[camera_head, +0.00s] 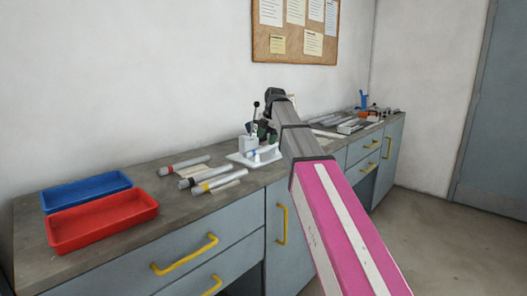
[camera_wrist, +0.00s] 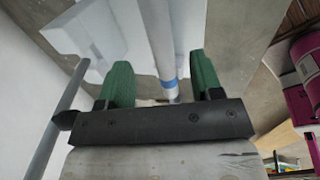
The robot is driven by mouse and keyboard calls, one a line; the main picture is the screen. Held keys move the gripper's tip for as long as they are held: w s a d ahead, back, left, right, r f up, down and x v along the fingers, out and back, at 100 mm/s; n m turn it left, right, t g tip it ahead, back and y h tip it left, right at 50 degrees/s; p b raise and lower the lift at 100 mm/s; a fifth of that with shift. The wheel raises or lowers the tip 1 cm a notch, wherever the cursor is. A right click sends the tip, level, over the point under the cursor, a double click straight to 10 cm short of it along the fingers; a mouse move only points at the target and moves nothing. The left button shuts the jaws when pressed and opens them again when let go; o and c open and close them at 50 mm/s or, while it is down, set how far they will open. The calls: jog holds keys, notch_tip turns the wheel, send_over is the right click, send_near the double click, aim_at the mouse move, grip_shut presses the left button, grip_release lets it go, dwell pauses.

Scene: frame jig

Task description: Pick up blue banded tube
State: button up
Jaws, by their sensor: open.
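The blue banded tube (camera_wrist: 158,50) is pale grey-white with a blue band near one end. In the wrist view it runs between the two green fingers of my gripper (camera_wrist: 161,72), with gaps on both sides. The gripper is open; contact with the tube does not show. In the head view, the tube (camera_head: 262,151) lies on a white jig (camera_head: 243,159) on the bench. My gripper (camera_head: 263,134) is just above and behind it, partly hidden by the jig's upright and my arm.
A red tray (camera_head: 100,240) and a blue tray (camera_head: 85,182) sit at the bench's left. Several grey tubes with other bands, including a red banded tube (camera_head: 184,165), lie left of the jig. More parts (camera_head: 350,125) lie at the far right. The bench front is mostly clear.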

aim_at(264, 150)
jog(key=shift+x, duration=2.65)
jog(key=shift+s, duration=0.1)
grip_shut()
jog(key=shift+r, duration=0.1)
